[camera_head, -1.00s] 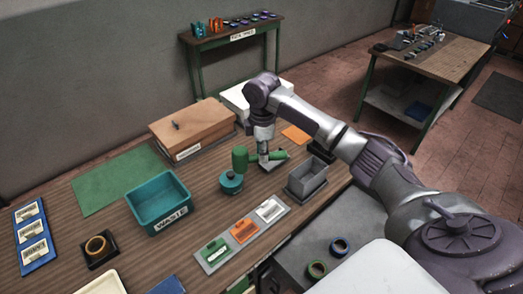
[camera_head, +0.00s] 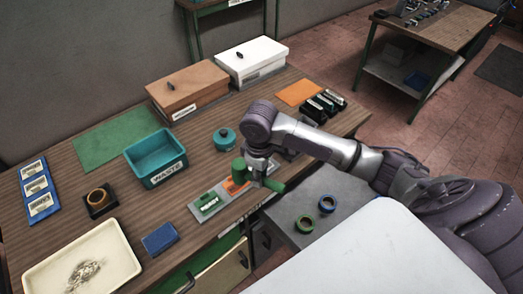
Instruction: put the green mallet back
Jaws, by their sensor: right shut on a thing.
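The green mallet (camera_head: 239,169) is in my right gripper (camera_head: 258,172), which is shut on its handle. The mallet lies sideways, its thick head to the left and the handle end to the right. It shows in front of the grey strip (camera_head: 196,210) near the table's front edge; I cannot tell its exact height. The strip holds a green block (camera_head: 209,204) and an orange block (camera_head: 229,187), the latter partly hidden by the mallet. My arm and gripper hide the strip's far end. My left gripper is not in view.
A teal waste bin (camera_head: 157,172), a teal round pot (camera_head: 225,138), a brown lidded box (camera_head: 188,85) and a white lidded box (camera_head: 251,58) stand behind. A cream tray (camera_head: 52,269) and a blue block (camera_head: 160,238) are front left. Tape rings (camera_head: 327,203) lie right, below the tabletop.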

